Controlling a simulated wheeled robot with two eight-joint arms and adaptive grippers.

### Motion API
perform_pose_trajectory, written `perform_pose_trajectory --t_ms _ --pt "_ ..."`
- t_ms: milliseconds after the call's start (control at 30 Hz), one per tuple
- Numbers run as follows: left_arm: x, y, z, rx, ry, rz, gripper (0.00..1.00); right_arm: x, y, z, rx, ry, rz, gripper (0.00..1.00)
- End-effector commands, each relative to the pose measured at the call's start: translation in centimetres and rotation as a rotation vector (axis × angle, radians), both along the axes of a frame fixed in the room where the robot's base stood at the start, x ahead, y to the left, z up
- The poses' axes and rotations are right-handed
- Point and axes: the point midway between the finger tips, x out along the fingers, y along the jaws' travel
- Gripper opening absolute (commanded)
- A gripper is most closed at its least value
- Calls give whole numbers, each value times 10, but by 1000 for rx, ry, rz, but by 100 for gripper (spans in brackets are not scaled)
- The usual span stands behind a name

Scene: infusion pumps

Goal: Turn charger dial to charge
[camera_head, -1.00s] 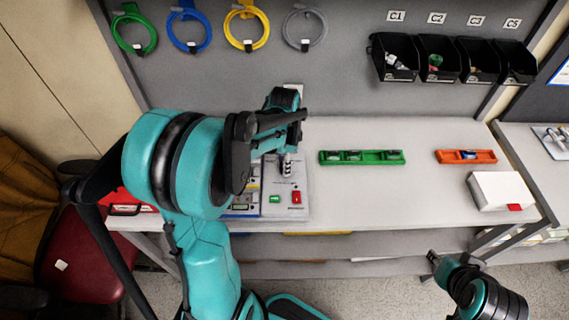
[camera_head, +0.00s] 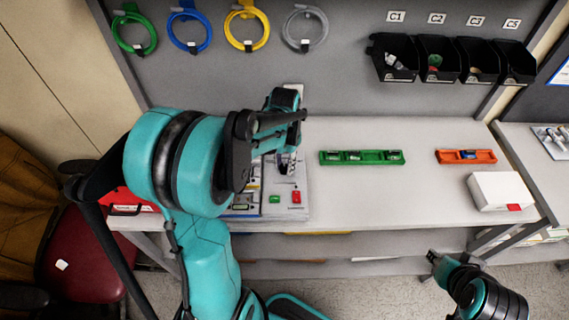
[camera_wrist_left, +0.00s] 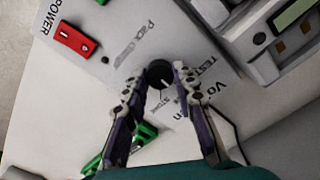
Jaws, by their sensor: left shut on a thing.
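The charger (camera_head: 284,211) is a pale grey unit on the bench, with a green and a red switch on its face in the head view. Its dial (camera_wrist_left: 158,72) is a round black knob with a light pointer mark; printed labels, including TEST and STORE, surround it in the left wrist view. My left gripper (camera_head: 288,164) is over the charger; in the left wrist view its fingers (camera_wrist_left: 158,82) are shut on the dial from both sides. The fingers and my arm partly hide the dial and labels. My right gripper (camera_head: 433,257) hangs empty in front of the bench.
A green battery tray (camera_head: 361,162), an orange tray (camera_head: 450,161) and a white box (camera_head: 499,191) are on the bench right of the charger. Black bins (camera_head: 395,75) and coiled cables hang on the back panel. A red case (camera_head: 128,206) is at left.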

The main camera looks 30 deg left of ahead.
Motion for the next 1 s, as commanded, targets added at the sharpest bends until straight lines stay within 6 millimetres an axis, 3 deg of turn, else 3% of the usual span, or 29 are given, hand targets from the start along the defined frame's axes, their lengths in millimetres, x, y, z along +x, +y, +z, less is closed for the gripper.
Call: perform_pose_trajectory --t_ms 533,567,633,1000 --pt "0 0 0 0 0 28 0 0 0 0 0 0 0 34" --pt "0 0 0 0 0 28 32 0 0 0 0 0 0 34" --pt "0 0 0 0 0 27 48 0 0 0 0 0 0 34" --pt "0 0 5 0 0 27 48 0 0 0 0 0 0 34"
